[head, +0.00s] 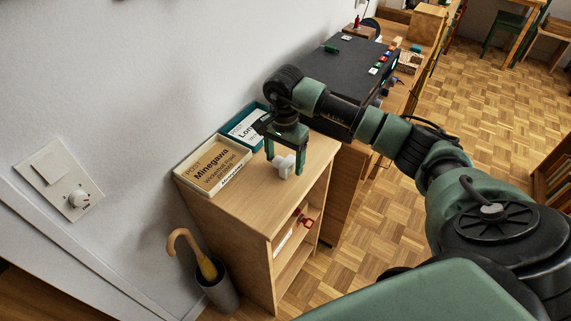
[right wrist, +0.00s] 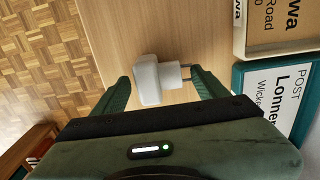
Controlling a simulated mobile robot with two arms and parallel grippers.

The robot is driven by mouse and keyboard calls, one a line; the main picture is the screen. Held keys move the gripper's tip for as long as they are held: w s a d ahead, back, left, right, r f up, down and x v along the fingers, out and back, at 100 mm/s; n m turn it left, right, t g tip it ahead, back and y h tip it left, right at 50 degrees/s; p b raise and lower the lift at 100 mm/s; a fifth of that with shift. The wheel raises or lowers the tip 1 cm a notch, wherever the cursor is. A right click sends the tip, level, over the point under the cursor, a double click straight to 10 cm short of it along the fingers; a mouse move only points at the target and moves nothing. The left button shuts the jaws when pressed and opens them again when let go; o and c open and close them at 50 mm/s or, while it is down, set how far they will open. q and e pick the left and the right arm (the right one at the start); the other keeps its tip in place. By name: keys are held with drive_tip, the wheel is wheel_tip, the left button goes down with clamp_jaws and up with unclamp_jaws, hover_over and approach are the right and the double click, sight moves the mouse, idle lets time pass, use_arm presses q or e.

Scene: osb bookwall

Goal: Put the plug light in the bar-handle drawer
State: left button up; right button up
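The plug light (head: 285,166) is a small white plug-shaped thing on top of the light wood cabinet (head: 245,205). In the right wrist view the plug light (right wrist: 150,80) lies on its side with its pins toward the right finger. My right gripper (head: 286,156) points down over it with its fingers apart, one on each side. In the right wrist view the fingers of my right gripper (right wrist: 163,88) show no clear grip on it. I cannot make out a bar-handle drawer; the cabinet front is seen at a steep angle. My left gripper is out of view.
A cream Minegawa box (head: 212,165) and a teal Lonner box (head: 245,127) stand against the wall on the cabinet. A red item (head: 307,222) shows at the cabinet's front. An umbrella stand (head: 220,289) is beside it.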

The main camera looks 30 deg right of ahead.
clamp_jaws()
